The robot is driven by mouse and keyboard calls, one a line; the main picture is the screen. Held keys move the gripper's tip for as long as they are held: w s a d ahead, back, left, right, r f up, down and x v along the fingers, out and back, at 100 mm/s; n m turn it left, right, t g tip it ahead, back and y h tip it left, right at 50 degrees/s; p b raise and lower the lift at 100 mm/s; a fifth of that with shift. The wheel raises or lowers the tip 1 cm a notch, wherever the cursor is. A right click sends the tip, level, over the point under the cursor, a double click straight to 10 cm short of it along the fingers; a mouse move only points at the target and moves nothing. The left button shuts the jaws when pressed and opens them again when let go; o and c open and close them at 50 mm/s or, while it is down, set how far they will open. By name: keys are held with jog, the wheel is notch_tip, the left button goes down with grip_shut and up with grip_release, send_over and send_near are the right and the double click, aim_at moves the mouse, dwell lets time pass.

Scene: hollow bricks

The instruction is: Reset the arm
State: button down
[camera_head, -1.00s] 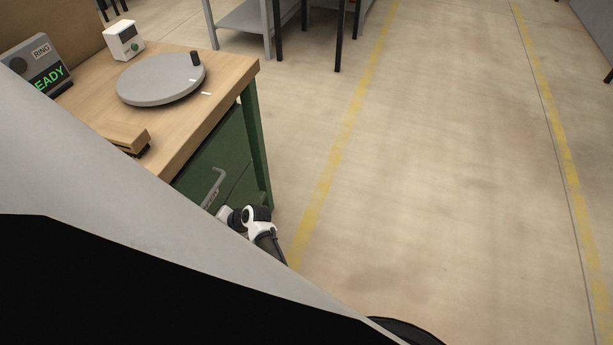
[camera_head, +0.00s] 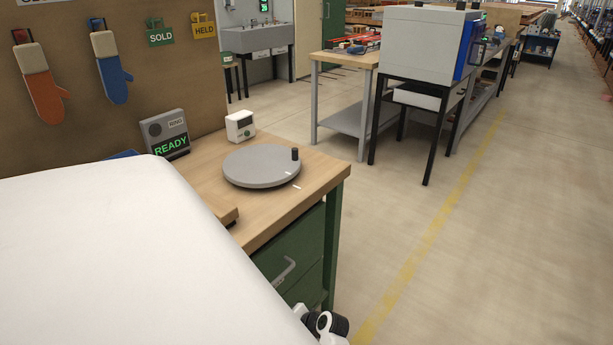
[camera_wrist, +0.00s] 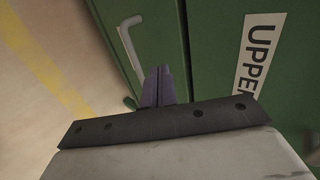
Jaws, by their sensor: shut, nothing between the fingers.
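My gripper (camera_wrist: 158,86) shows in the wrist view, its two dark fingers together with nothing between them. It points toward the green drawer front of the bench. A bent grey handle (camera_wrist: 131,45) is just left of the fingertips, and I cannot tell whether they touch. A white label reading "UPPE" (camera_wrist: 260,55) is on the green front to the right. In the head view, part of my white and black arm (camera_head: 325,325) shows at the lower edge, beside the green drawers (camera_head: 290,250). The gripper itself is hidden there.
The wooden bench (camera_head: 325,172) carries a grey turntable (camera_head: 255,165), a white box (camera_head: 240,125) and a sign reading READY (camera_head: 168,135). A white machine (camera_head: 425,45) stands on a black stand beyond. The floor (camera_head: 520,250) on the right is clear.

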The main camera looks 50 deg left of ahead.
jog(key=v, duration=0.7)
jog(key=shift+w+d, duration=0.1)
jog(key=shift+w, duration=0.05)
